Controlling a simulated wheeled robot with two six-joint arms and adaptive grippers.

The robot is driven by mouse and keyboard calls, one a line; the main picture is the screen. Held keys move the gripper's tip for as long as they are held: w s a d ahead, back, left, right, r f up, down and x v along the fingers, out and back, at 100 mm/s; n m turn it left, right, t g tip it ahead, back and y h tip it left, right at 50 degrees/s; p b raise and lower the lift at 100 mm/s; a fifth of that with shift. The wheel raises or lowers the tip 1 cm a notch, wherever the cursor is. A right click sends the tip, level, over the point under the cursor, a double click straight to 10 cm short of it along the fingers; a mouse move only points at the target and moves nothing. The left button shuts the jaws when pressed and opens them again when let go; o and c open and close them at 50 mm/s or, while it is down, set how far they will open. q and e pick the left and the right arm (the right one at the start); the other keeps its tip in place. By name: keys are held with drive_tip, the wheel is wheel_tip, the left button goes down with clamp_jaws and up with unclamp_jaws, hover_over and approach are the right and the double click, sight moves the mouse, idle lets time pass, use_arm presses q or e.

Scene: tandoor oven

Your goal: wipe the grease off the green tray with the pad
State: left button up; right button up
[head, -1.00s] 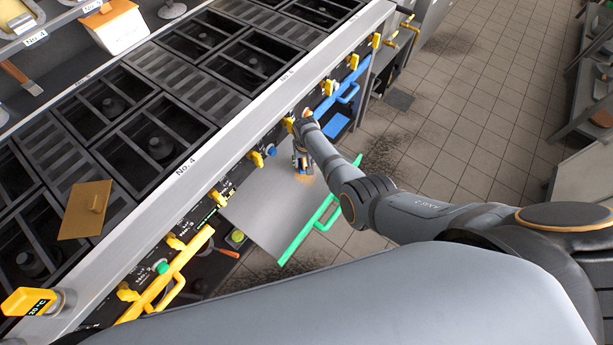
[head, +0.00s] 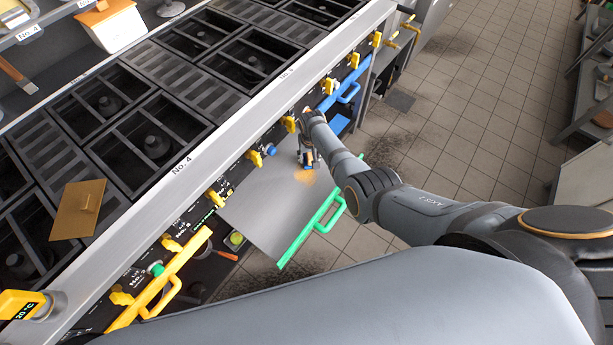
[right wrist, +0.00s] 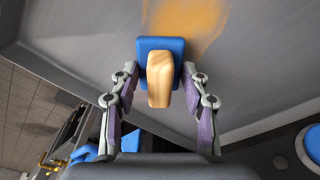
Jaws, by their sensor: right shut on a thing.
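The green tray (head: 262,215) is a flat grey metal sheet with a green handle (head: 312,230), pulled out from the front of the range. An orange-brown grease smear (head: 304,178) lies on its far right part; it also shows in the right wrist view (right wrist: 195,18). My right gripper (head: 309,160) is over the tray near the smear. It is shut on the tan handle (right wrist: 160,82) of the blue pad (right wrist: 145,48). The pad is at the edge of the smear; I cannot tell whether it touches the tray. My left gripper is out of view.
The range top (head: 180,95) with dark burner wells runs along the left. A yellow handle (head: 160,292) is left of the tray and a blue handle (head: 347,92) beyond it. A brown lid (head: 78,210) lies on the range. The tiled floor (head: 470,120) at right is open.

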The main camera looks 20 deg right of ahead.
drive_tip(key=shift+f, duration=0.3)
drive_tip(key=shift+w+d, duration=0.1)
drive_tip(key=shift+w+d+f+b, duration=0.1)
drive_tip(key=shift+w+d+b, duration=0.3)
drive_tip(key=shift+d+b, duration=0.25)
drive_tip(key=shift+w+d+b, duration=0.15)
drive_tip(key=shift+w+b, duration=0.05)
drive_tip(key=shift+b, duration=0.1)
drive_tip(key=shift+w+d+r, duration=0.1)
drive_tip(key=shift+r, duration=0.1)
drive_tip(key=shift+f, duration=0.1)
